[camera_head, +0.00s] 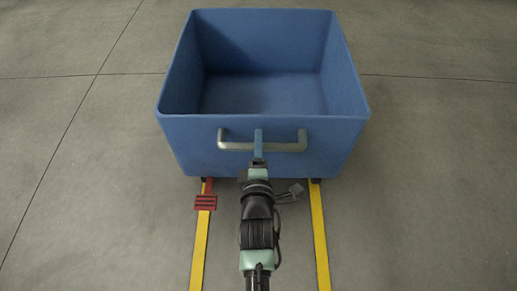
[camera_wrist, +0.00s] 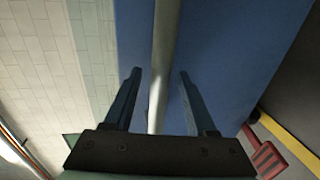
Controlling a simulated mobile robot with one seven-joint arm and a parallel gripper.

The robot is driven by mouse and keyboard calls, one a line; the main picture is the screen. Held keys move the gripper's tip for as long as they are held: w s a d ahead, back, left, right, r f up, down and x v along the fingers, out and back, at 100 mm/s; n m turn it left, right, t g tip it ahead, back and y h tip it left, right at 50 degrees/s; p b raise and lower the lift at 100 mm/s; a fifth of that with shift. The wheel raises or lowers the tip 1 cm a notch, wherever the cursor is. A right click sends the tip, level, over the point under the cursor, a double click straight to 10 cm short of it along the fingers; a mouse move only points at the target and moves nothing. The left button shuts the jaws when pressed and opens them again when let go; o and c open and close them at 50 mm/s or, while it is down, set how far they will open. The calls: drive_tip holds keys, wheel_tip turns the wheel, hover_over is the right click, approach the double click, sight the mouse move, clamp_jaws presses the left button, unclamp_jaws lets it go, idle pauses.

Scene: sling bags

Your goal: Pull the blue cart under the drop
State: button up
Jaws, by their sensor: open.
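The blue cart (camera_head: 262,150) is an empty, open-topped bin on the floor in the head view. A grey metal bar handle (camera_head: 235,146) is fixed across its near face. My gripper (camera_head: 258,136) is at the middle of this handle. In the wrist view the handle (camera_wrist: 163,60) runs between the two open fingers of my gripper (camera_wrist: 160,90), with a gap on either side. The cart's blue wall (camera_wrist: 215,45) fills the background there. The head view does not show the fingers' spacing clearly.
Two yellow floor lines (camera_head: 201,240) and (camera_head: 319,235) run from the cart toward me, either side of my arm. A red slotted piece (camera_head: 206,202) lies on the left line by the cart.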

drive_tip(key=shift+w, duration=0.15)
drive_tip(key=shift+c, duration=0.2)
clamp_jaws()
idle(1.2)
